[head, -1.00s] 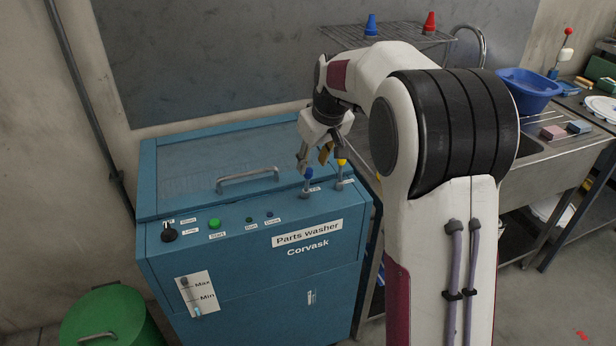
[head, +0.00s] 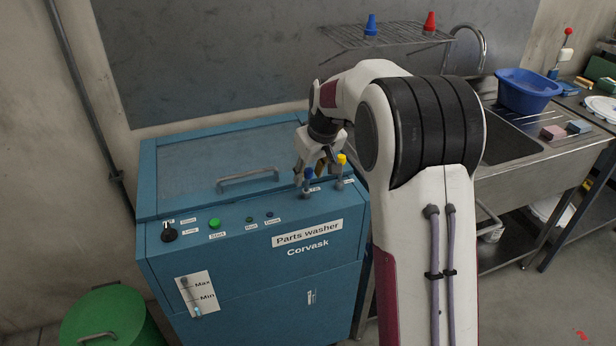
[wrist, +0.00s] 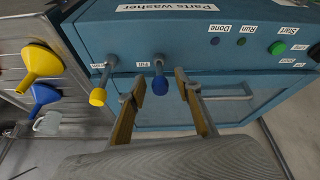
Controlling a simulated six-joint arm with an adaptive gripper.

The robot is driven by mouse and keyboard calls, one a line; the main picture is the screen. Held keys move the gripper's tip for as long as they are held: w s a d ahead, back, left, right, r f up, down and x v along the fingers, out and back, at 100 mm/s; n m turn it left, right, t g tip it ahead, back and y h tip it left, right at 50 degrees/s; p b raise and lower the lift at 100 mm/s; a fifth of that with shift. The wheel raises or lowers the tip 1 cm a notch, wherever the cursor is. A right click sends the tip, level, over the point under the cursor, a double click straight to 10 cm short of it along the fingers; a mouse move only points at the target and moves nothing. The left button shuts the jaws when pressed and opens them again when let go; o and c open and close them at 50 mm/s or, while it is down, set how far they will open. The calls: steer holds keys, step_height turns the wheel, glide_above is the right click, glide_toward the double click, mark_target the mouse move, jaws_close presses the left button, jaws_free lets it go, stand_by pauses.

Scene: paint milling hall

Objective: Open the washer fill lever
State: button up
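The fill lever, a metal stem with a blue knob (wrist: 160,85), stands on the blue parts washer's (wrist: 180,32) top panel, with a "Fill" label beside it. Its blue knob also shows in the head view (head: 308,174). My gripper (wrist: 159,76) is open, with one finger on each side of the blue-knobbed lever in the wrist view. I see a gap on both sides and no clear contact. In the head view my gripper (head: 316,168) is right behind the blue knob, partly hidden by it.
A second lever with a yellow knob (head: 341,160) stands close to the right of the blue one. The washer lid has a grey handle (head: 248,178). A green start button (head: 214,223) and a black selector (head: 169,233) are on the panel. A sink (head: 500,145) is at the right.

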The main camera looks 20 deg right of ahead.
steer(key=shift+x, duration=1.05)
jaws_close()
steer(key=shift+s+a+f+t, duration=0.1)
steer(key=shift+s+a+t, duration=0.15)
steer(key=shift+t, duration=0.3)
steer(key=shift+s+a+f+t, duration=0.15)
steer(key=shift+s+t, duration=0.2)
steer(key=shift+t, duration=0.2)
steer(key=shift+s+d+f+t, duration=0.2)
steer(key=shift+s+d+t, duration=0.05)
steer(key=shift+s+t, duration=0.05)
jaws_free()
steer(key=shift+d, duration=0.1)
steer(key=shift+r, duration=0.1)
